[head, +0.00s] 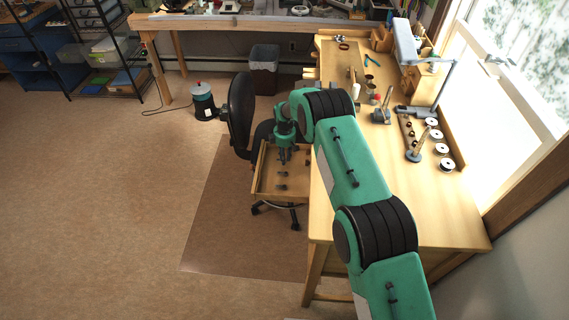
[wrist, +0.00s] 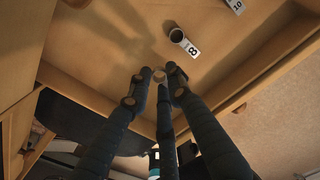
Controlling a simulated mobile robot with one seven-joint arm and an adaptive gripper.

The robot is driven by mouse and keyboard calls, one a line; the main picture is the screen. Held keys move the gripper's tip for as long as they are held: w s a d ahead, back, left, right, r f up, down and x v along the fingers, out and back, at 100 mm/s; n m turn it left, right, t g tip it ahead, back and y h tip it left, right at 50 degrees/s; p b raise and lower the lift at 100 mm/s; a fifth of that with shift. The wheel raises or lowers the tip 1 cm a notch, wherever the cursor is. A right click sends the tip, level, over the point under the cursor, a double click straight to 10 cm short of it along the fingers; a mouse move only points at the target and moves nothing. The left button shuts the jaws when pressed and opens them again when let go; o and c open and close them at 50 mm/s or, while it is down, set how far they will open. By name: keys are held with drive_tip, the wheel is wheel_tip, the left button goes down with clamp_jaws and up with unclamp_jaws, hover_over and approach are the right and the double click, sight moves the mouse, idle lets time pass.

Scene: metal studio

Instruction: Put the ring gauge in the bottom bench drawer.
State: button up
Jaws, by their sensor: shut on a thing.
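My gripper (head: 284,153) points down over an open wooden drawer (head: 262,189) on the left side of the bench. A small dark round piece (wrist: 177,35) with a white tag marked 8 lies on the drawer floor beyond the fingertips. I cannot tell from these views which drawer of the bench this is.
A second white tag (wrist: 235,5) lies near the wrist view's top edge. A black chair (head: 241,110) stands close behind and left of the drawer. The bench top (head: 425,205) holds stands and several round pieces.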

sight(284, 167)
drive_tip(key=shift+f+b, duration=0.3)
drive_tip(key=shift+f, duration=1.5)
drive_tip(key=shift+f, duration=0.2)
drive_tip(key=o, duration=0.9)
drive_tip(key=shift+c, duration=0.2)
drive_tip(key=shift+r, duration=0.25)
wheel_tip(284, 167, up, 12)
drive_tip(key=p, duration=0.1)
drive_tip(key=shift+p, duration=0.4)
